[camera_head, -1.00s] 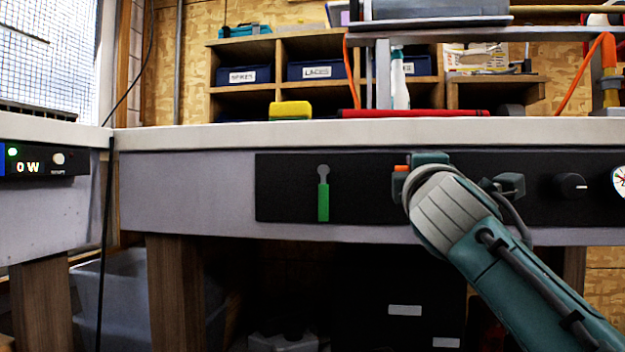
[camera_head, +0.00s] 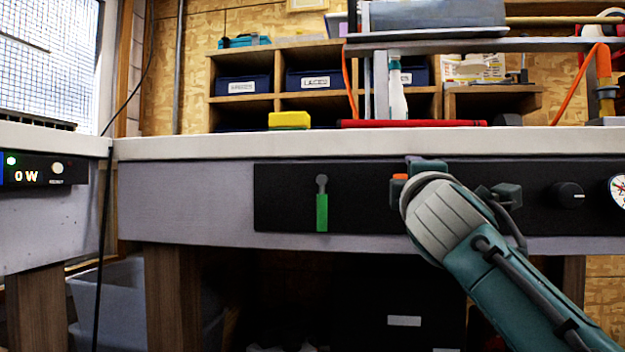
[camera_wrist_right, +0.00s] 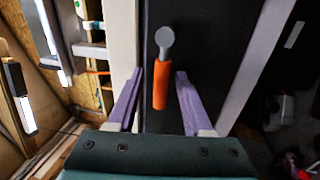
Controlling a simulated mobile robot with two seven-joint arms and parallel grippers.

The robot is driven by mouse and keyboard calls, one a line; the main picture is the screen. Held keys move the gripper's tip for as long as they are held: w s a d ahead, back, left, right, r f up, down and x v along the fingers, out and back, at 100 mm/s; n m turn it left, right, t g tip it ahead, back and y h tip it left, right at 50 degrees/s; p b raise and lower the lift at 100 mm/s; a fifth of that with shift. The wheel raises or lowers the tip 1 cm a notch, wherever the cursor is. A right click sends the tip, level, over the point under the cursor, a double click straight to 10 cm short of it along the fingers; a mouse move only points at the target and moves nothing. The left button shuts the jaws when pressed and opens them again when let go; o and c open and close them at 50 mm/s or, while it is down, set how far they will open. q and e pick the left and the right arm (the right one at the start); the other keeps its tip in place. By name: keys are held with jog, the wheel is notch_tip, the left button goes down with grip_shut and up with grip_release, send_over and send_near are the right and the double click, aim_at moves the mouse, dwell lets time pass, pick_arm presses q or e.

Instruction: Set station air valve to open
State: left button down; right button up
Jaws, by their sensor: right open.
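A black panel (camera_head: 280,200) on the front of the bench carries a lever with a green handle (camera_head: 322,213), hanging straight down from a grey pivot. To its right, an orange lever handle (camera_head: 400,177) shows beside my right gripper, mostly hidden by it. In the right wrist view the orange handle (camera_wrist_right: 161,86) runs from a round grey pivot (camera_wrist_right: 164,37) and lies sideways along the panel. My right gripper (camera_wrist_right: 159,73) is open, its two purple fingers on either side of the orange handle with gaps to both. I cannot tell which lever is the station air valve. My left gripper is out of view.
A dark knob (camera_head: 569,194) and a white gauge (camera_head: 619,190) sit farther right on the panel. The white bench top (camera_head: 230,146) overhangs above it. A black cable (camera_head: 103,230) hangs at the left, near a box reading 0 W (camera_head: 38,174).

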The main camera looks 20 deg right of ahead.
jog(key=shift+s+a, duration=0.25)
jog(key=shift+s, duration=0.05)
jog(key=p+v, duration=0.2)
jog(key=v, duration=0.7)
jog(key=shift+s, duration=0.1)
